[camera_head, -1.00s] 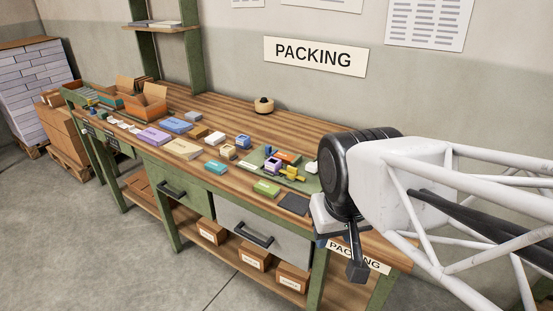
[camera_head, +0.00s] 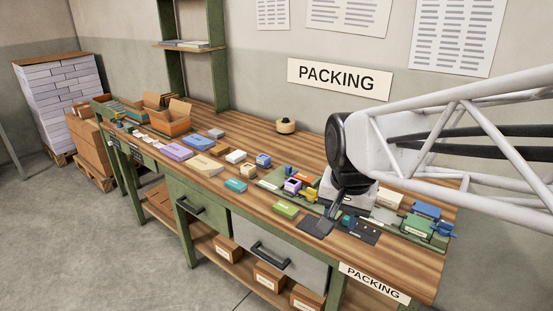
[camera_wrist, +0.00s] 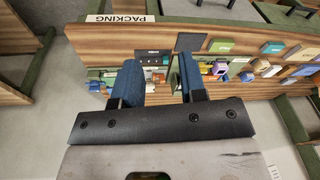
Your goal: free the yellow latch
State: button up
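The small yellow piece that looks like the latch (camera_head: 309,196) sits on the green board on the bench, by a purple-and-white block (camera_head: 292,186). It is too small to tell how it is held. My gripper (camera_head: 338,212) hangs over the bench front, to the right of the yellow piece and apart from it. In the wrist view its two blue fingers (camera_wrist: 160,60) stand apart with nothing gripped between them.
Dark mats (camera_head: 315,226) lie near the bench front. Blue and green boxes (camera_head: 418,226) stand at the right end. A green box (camera_head: 286,210), several other boxes and open orange cartons (camera_head: 165,122) fill the left. The rear of the bench is mostly clear around a round wooden item (camera_head: 285,125).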

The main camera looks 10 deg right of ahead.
jog(key=w+d+m, duration=0.1)
jog(key=w+m, duration=0.5)
jog(key=w, duration=0.4)
jog(key=m+g, duration=0.2)
jog(key=m, duration=1.3)
send_over(312, 189)
notch_tip(312, 189, down, 13)
jog(key=shift+f, duration=0.2)
jog(key=shift+f, duration=3.85)
grip_shut()
